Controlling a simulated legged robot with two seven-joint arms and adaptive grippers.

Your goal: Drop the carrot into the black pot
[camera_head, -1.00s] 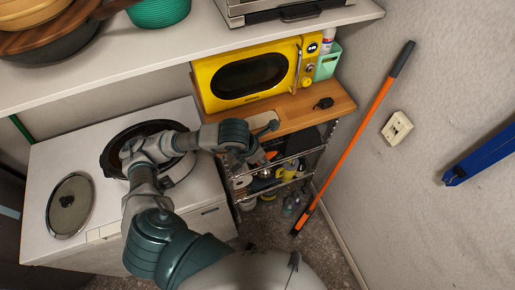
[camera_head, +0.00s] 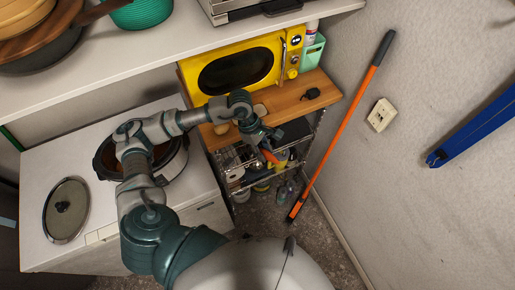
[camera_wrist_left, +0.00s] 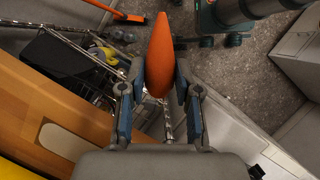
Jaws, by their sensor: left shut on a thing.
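My left gripper (camera_head: 268,148) is shut on the orange carrot (camera_wrist_left: 160,55), which shows clearly between the fingers in the left wrist view. In the head view the carrot (camera_head: 270,157) is a small orange shape at the fingertips, in front of the wire rack. The black pot (camera_head: 107,158) sits on the white counter to the left, and my left arm covers part of it. The gripper is well to the right of the pot. The glass lid (camera_head: 66,210) lies on the counter left of the pot. My right gripper is not in view.
A yellow microwave (camera_head: 240,68) stands on a wooden shelf top (camera_head: 285,103) over a wire rack with several items. An orange-handled pole (camera_head: 340,130) leans on the right wall. A white upper shelf (camera_head: 130,60) runs above the counter.

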